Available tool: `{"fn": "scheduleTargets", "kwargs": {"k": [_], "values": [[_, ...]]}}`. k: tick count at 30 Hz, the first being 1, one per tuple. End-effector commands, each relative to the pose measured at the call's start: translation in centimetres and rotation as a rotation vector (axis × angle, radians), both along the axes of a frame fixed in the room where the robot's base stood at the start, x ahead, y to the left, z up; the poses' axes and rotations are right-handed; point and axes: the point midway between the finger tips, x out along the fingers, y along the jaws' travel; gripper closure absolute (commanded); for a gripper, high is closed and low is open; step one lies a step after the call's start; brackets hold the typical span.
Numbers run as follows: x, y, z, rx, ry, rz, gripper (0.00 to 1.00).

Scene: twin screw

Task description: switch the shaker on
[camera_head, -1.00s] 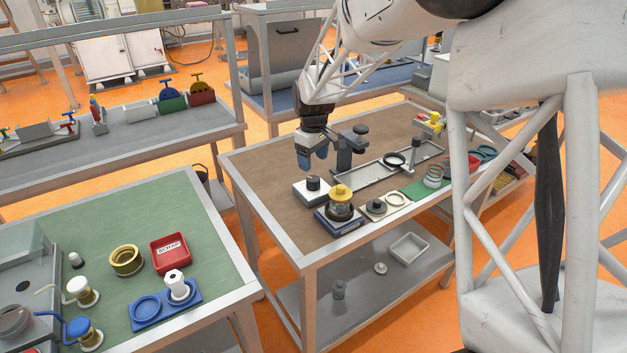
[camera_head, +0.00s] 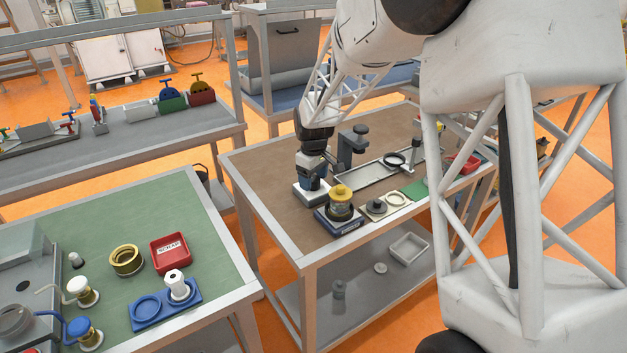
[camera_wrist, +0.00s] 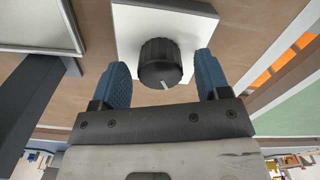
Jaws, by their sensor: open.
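A black ribbed knob (camera_wrist: 160,62) with a white pointer mark sits on a white box (camera_wrist: 128,22). The white box also shows in the head view (camera_head: 308,197), on the brown-topped bench. My gripper (camera_wrist: 166,75) is open, with its two blue fingers on either side of the knob and gaps visible. In the head view my gripper (camera_head: 315,188) is down over the box and hides the knob. A blue-based unit (camera_head: 340,222) with a yellow-capped jar (camera_head: 341,197) stands just in front of the box; it may be the shaker, but I cannot tell.
A dark stand (camera_head: 350,145) rises close behind my gripper. A grey tray (camera_head: 368,170), a black-topped disc (camera_head: 376,206) and a cream ring (camera_head: 396,199) lie to the right. The brown bench top (camera_head: 262,177) is clear on the left.

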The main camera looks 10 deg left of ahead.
Motion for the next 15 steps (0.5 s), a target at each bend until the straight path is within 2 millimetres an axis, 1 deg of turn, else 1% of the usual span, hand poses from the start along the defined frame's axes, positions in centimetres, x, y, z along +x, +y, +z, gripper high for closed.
{"fn": "scheduleTargets", "kwargs": {"k": [4,13,14,15], "values": [[-0.03,-0.02,-0.78,0.000,0.001,0.000,0.31],[-0.03,-0.02,-0.93,0.000,0.001,0.000,0.31],[-0.03,-0.02,-0.93,0.000,0.001,0.000,0.32],[-0.03,-0.02,-0.92,0.000,0.001,0.000,0.38]]}}
